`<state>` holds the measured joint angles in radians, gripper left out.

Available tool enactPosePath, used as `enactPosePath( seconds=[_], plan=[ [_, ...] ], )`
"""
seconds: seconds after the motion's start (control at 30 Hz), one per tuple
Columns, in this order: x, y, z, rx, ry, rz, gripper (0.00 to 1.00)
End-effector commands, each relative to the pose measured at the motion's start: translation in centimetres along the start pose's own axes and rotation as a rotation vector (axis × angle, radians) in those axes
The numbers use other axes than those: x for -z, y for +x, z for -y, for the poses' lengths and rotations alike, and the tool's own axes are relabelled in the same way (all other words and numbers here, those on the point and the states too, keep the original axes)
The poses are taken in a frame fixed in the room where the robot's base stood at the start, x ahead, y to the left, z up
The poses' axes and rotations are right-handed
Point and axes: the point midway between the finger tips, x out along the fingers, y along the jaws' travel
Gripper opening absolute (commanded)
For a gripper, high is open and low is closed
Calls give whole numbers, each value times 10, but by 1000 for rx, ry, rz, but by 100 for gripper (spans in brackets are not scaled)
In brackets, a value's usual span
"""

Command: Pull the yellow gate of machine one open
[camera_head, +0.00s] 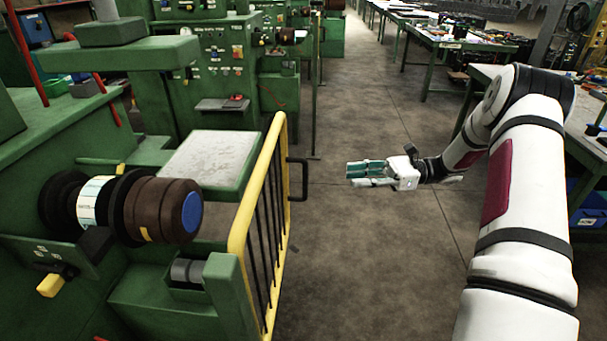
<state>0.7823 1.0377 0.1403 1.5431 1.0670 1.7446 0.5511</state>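The yellow gate (238,236) with dark vertical bars stands at the front right of the near green machine (175,306). A dark handle (304,180) sticks out from the gate's aisle side, towards its far end. My gripper (350,175) is to the right of the handle, over the aisle, with its teal fingers pointing left. A gap lies between the fingertips and the handle, and nothing shows in the fingers. The fingers look apart from each other. The gate's lower near end meets the bottom edge of the picture.
The near machine carries a brown and black roller with a blue end (191,212) left of the gate. A grey-topped green table (212,160) stands behind the gate. Workbenches (455,42) line the right side. The concrete aisle floor (365,260) is clear.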

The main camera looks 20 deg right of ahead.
Motion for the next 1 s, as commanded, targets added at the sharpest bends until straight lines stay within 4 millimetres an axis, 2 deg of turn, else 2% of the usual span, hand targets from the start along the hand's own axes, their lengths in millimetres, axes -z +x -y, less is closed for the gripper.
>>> enactPosePath(
  seconds=[0.1, 0.23, 0.7, 0.83, 1.0],
  plan=[
    [0, 5, 0, 3, 3, 8, 31],
    [-1, 23, 0, 1, 4, 7, 31],
    [-1, 111, -1, 0, 4, 5, 31],
    [0, 126, 0, 1, 2, 4, 31],
    [0, 136, 0, 2, 2, 4, 31]
  ],
)
